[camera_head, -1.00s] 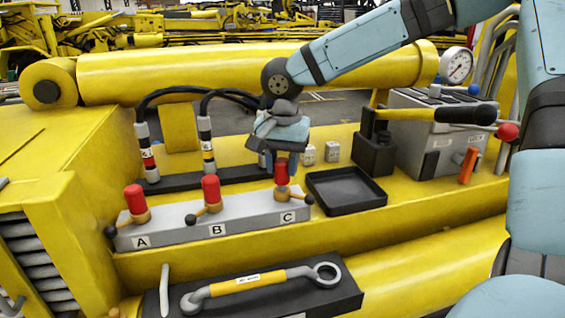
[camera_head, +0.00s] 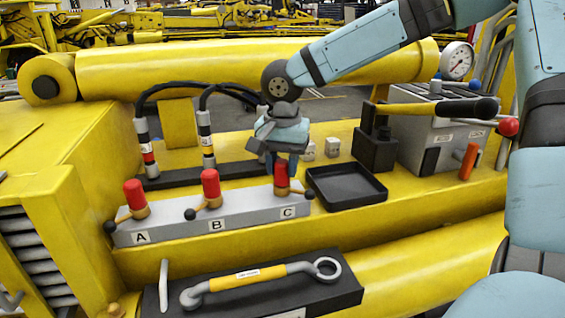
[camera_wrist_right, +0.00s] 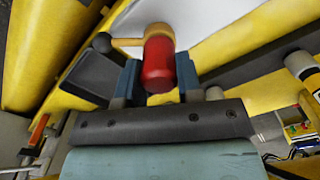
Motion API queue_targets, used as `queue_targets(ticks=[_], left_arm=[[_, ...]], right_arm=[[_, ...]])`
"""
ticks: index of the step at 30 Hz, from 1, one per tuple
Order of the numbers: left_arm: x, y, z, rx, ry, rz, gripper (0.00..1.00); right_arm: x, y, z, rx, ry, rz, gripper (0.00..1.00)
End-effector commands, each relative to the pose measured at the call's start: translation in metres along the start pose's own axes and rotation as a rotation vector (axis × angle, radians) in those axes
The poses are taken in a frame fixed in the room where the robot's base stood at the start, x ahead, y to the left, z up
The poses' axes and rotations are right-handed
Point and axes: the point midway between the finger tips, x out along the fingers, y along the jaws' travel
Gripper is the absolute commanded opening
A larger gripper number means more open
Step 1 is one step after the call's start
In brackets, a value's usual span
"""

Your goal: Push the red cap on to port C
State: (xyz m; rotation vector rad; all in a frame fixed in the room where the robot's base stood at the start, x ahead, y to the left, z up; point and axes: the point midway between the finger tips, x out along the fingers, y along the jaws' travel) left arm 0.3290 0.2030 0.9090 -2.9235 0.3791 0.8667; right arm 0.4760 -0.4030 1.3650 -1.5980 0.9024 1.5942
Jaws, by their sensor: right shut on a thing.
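The red cap (camera_head: 281,174) stands upright at port C on the grey block (camera_head: 215,226), above the brass fitting with its small lever. My right gripper (camera_head: 281,160) is over port C with its fingers down on either side of the cap. In the right wrist view, the red cap (camera_wrist_right: 159,64) sits between the two blue-grey fingers, against the brass fitting (camera_wrist_right: 158,33). The gripper is shut on it. Whether the cap is fully seated is hard to tell. Ports A and B also carry red caps (camera_head: 134,194) (camera_head: 210,184). My left gripper is not in view.
An empty black tray (camera_head: 346,188) lies right of port C. Two hoses with banded ends (camera_head: 206,140) stand behind the block. A wrench with a yellow handle (camera_head: 247,281) lies in front. A lever with a black grip (camera_head: 470,111) and a gauge (camera_head: 457,61) are at right.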

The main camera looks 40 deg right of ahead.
Motion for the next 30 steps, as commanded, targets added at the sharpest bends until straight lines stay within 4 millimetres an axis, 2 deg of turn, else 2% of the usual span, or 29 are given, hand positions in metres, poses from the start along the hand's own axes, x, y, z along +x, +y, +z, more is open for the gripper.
queue_targets(ticks=[1, 4, 5, 16, 20, 30], left_arm=[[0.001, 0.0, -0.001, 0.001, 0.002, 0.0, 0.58], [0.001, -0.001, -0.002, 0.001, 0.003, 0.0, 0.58], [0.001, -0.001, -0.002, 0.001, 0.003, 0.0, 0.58], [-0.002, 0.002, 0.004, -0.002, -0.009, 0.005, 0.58], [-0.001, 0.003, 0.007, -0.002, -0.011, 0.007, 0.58], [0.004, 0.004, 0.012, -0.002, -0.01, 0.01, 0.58]], right_arm=[[0.001, 0.0, 0.0, 0.0, 0.0, 0.0, 0.35], [0.0, 0.0, 0.0, 0.0, 0.0, 0.0, 0.58], [0.0, 0.0, 0.0, 0.0, 0.0, 0.0, 0.63], [-0.004, 0.0, 0.0, 0.0, 0.001, -0.002, 0.63], [-0.023, -0.001, 0.0, 0.0, 0.003, -0.005, 0.63], [-0.1, -0.001, 0.0, 0.001, 0.002, -0.003, 0.63]])
